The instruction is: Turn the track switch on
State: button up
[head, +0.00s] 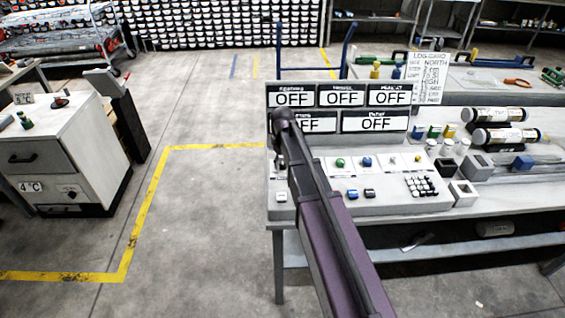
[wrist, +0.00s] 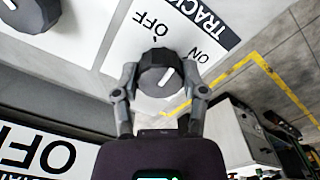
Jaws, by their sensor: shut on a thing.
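The track switch (wrist: 150,82) is a dark round knob with a white pointer mark. It sits on a white plate (wrist: 125,45) printed TRACK, OFF and ON. The white mark slants across the knob's right part, on the side of the word ON. My gripper (wrist: 160,78) has one finger on each side of the knob and is shut on it. In the head view my arm covers the left end of the control panel (head: 390,207), so the knob is hidden there. The sign boards above the panel (head: 376,123) all read OFF where legible.
A second dark knob (wrist: 32,12) is near the upper left of the wrist view. The panel carries coloured buttons and a keypad (head: 425,186). White-and-black cylinders (head: 500,115) lie on the bench at right.

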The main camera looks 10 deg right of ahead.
jog(key=m, duration=0.5)
jog(key=shift+s+a+m, duration=0.1)
jog(key=shift+s+m, duration=0.05)
jog(key=shift+m, duration=0.15)
jog(key=m, duration=0.4)
jog(key=shift+m, duration=0.4)
jog(key=o, duration=1.1)
jog(key=shift+o, duration=0.2)
jog(key=shift+n, duration=0.4)
